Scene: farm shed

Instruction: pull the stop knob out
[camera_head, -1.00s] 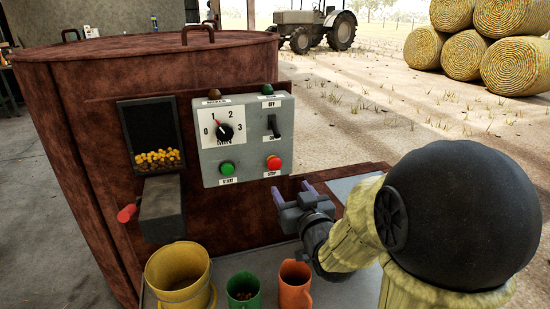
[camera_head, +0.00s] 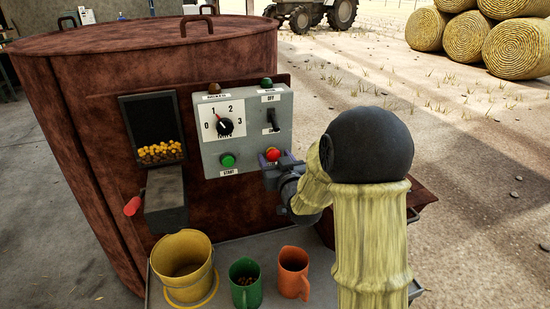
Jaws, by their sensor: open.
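The red stop knob (camera_head: 273,154) is at the lower right of the grey control box (camera_head: 245,138) on the rusty machine. My gripper (camera_head: 268,161) is open at the knob, its purple-tipped fingers close around or just in front of it. I cannot tell whether they touch it. The gripper covers the knob's label and part of its lower side.
The green start button (camera_head: 228,160), dial (camera_head: 225,126) and toggle switch (camera_head: 273,120) share the box. A yellow bucket (camera_head: 176,292), green mug (camera_head: 247,299) and orange mug (camera_head: 293,285) stand below. A chute (camera_head: 166,200) with a red handle (camera_head: 132,206) juts out at left.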

